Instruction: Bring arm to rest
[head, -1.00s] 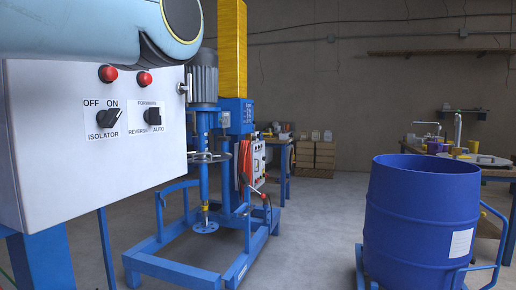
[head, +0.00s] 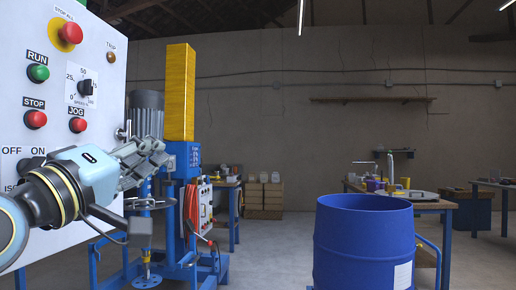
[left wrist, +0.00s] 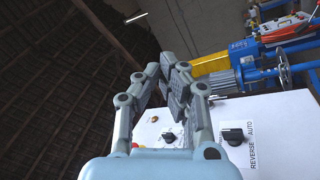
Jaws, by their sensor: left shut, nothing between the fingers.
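My left gripper (head: 146,158) comes in from the left in the head view, its fingers together and nothing between them. It is in front of the lower right part of the white control panel (head: 52,85) and hides some of its switches. In the left wrist view the closed fingers (left wrist: 172,72) point up, with the panel (left wrist: 262,112) behind and below them. The isolator switch is mostly hidden behind the gripper in the head view. A reverse/auto knob (left wrist: 233,137) shows in the left wrist view. My right gripper is not in view.
The blue mixer with a yellow column (head: 180,95) stands behind the panel. A blue drum (head: 362,245) stands at the lower right. A workbench (head: 430,206) is behind it. Boxes (head: 264,200) stand by the back wall. Open floor lies between mixer and drum.

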